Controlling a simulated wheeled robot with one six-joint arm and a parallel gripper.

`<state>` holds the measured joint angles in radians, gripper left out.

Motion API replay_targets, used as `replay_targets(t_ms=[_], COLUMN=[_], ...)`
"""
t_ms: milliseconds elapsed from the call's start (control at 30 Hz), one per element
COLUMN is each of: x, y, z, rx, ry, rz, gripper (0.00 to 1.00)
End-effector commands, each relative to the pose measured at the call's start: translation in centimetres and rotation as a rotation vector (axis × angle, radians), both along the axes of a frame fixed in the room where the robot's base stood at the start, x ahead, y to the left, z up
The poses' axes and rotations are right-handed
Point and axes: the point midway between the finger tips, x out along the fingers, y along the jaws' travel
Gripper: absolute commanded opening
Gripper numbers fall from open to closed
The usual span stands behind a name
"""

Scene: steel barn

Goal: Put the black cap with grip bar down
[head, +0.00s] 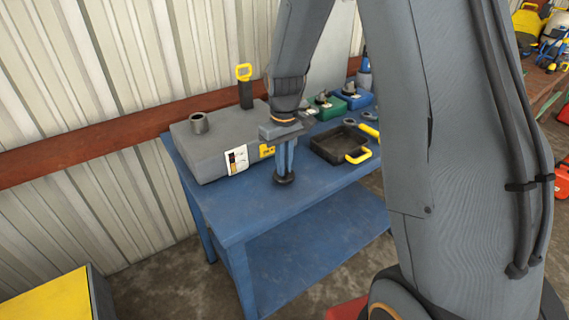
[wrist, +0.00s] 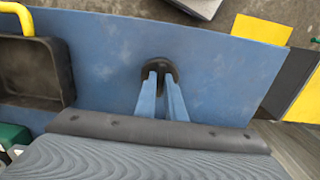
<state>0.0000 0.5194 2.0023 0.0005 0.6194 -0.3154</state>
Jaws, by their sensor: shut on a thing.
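The black cap (head: 284,180) is a small round dark piece at the tips of my gripper (head: 285,172), at or just above the blue table (head: 230,215). In the wrist view the cap (wrist: 159,68) shows as a dark disc between the two blue fingers of my gripper (wrist: 160,76). The fingers are shut on its grip bar, which they mostly hide. I cannot tell whether the cap's underside touches the table top.
A grey box (head: 215,150) with a pipe opening stands left of my gripper. A black tray (head: 335,148) with a yellow handle lies to the right. Green (head: 325,108) and blue (head: 352,98) containers stand behind. The table's front is clear.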

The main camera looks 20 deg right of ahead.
Motion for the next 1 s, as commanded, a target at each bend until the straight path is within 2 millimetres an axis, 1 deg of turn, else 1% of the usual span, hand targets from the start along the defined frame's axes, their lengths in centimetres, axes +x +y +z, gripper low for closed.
replay_targets(t_ms=[400,433,500,533,800,933,1000], x=[0.0,0.0,0.0,0.0,0.0,0.1,0.2], y=[0.0,0.0,0.0,0.0,0.0,0.0,0.0], z=[-0.6,-0.6,-0.5,-0.5,-0.4,0.4,1.2], rx=[0.0,0.0,0.0,0.0,0.0,0.0,0.0], ry=[0.001,0.0,0.0,0.0,0.0,-0.004,-0.004], rz=[0.0,0.0,0.0,0.0,0.0,0.0,0.0], gripper=[0.0,0.14,0.26,0.28,0.28,0.28,0.28])
